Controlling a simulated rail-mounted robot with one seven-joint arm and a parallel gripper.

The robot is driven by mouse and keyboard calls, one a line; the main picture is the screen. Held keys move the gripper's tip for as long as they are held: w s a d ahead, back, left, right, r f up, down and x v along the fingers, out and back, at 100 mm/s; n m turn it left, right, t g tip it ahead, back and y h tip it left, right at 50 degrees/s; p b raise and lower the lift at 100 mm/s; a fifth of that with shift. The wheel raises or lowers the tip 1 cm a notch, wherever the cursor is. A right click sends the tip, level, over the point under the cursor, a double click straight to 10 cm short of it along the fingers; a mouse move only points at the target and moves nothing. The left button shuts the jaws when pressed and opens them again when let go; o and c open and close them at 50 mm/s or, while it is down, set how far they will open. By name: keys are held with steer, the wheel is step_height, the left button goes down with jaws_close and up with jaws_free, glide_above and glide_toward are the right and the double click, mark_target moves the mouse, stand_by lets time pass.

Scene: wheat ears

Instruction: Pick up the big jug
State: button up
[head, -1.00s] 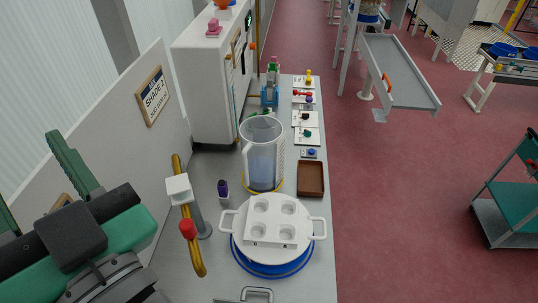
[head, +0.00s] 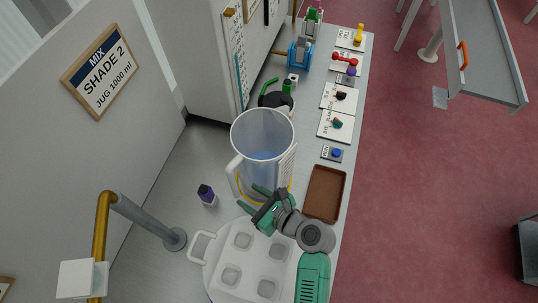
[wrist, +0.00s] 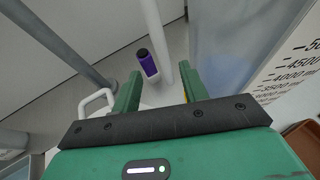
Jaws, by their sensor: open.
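The big jug (head: 262,135) is a tall clear jug standing upright on the bench, with bluish contents low inside. Its pale handle (head: 234,176) is on its left side. My gripper (head: 249,197) is low at the jug's near side, fingers pointing toward the handle. In the wrist view the jug wall (wrist: 225,45) with its printed scale fills the right. The handle (wrist: 156,40) runs down between the two green fingers of my gripper (wrist: 161,88). The fingers are apart, with visible gaps beside the handle. I cannot tell how deep between them it is.
A white block with several wells (head: 250,262) is close below my gripper. A purple bottle (head: 206,194) stands left of the handle. A post with a yellow bar (head: 104,225) stands further left. A brown tray (head: 325,194) is to the right.

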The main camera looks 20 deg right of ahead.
mark_target(236, 185)
steer(key=x, duration=0.6)
steer(key=shift+w+f, duration=0.1)
steer(key=shift+w, duration=0.3)
jaws_close()
stand_by(0.9)
